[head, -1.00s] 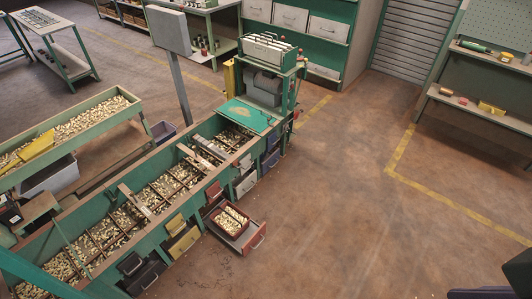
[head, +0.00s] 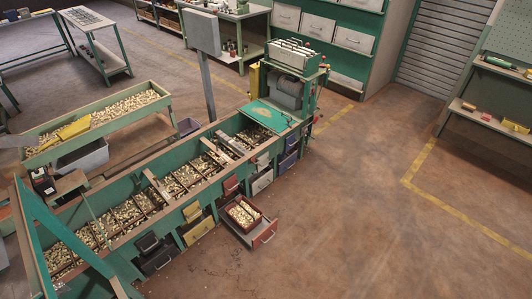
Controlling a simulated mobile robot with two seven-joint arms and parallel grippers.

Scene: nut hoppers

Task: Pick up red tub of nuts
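A dark red tub of nuts (head: 243,213) sits in a pulled-out red drawer (head: 264,233) on the right side of the long green hopper bench, low near the floor. The tub is open at the top and holds pale nuts, with a divider across it. The drawer's front and handle face down and to the right. No gripper of mine shows clearly in the head view, and nothing is seen touching the tub.
The long green hopper bench (head: 112,257) with several nut compartments runs diagonally. A machine (head: 288,92) stands at its far end. A second nut trough (head: 146,103) is behind it. Open brown floor (head: 350,200) lies to the drawer's right, with shelves (head: 500,118) beyond.

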